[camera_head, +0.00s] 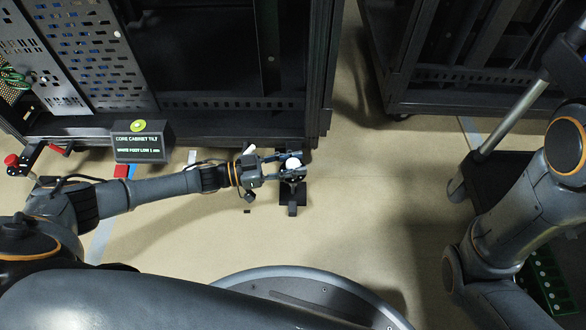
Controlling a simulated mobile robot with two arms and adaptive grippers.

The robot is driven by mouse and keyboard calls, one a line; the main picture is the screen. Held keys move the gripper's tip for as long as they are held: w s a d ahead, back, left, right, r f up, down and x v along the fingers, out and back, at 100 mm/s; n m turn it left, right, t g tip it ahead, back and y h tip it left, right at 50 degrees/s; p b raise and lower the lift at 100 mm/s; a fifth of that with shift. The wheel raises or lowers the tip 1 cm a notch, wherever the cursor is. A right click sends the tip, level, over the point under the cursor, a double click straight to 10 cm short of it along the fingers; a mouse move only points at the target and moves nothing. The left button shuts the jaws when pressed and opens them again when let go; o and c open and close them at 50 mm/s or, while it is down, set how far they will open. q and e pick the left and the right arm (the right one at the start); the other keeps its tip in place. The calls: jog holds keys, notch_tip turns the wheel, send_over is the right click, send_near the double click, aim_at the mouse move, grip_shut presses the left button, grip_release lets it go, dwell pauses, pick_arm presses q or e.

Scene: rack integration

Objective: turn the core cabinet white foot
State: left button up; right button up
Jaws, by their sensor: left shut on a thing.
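The core cabinet (210,125) is the black rack at the upper left, standing on the beige floor. The white foot (293,163) is a small round white piece at the cabinet's front right corner. My left gripper (290,167) reaches in from the left, low over the floor, and is shut on the white foot, with its fingers on either side of it. A small black display (142,148) at the cabinet's front reads "CORE CABINET TILT" and a line that seems to say the white foot is low. My right arm shows at the right edge; its gripper is out of view.
A second black rack (460,90) stands at the upper right, with a floor gap between the two. A dark cart with a metal pole (515,117) stands at the right. A red piece (111,171) lies near the display.

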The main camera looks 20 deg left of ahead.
aim_at(293, 163)
pick_arm(q)
jog(key=shift+f+m+g+h+b, duration=0.1)
jog(key=shift+m+g+h+b, duration=0.65)
jog(key=shift+m+g, duration=0.6)
jog(key=shift+g, duration=0.45)
jog(key=o, duration=1.2)
jog(key=shift+r, duration=0.2)
notch_tip(293, 163, up, 10)
jog(key=shift+f, duration=0.1)
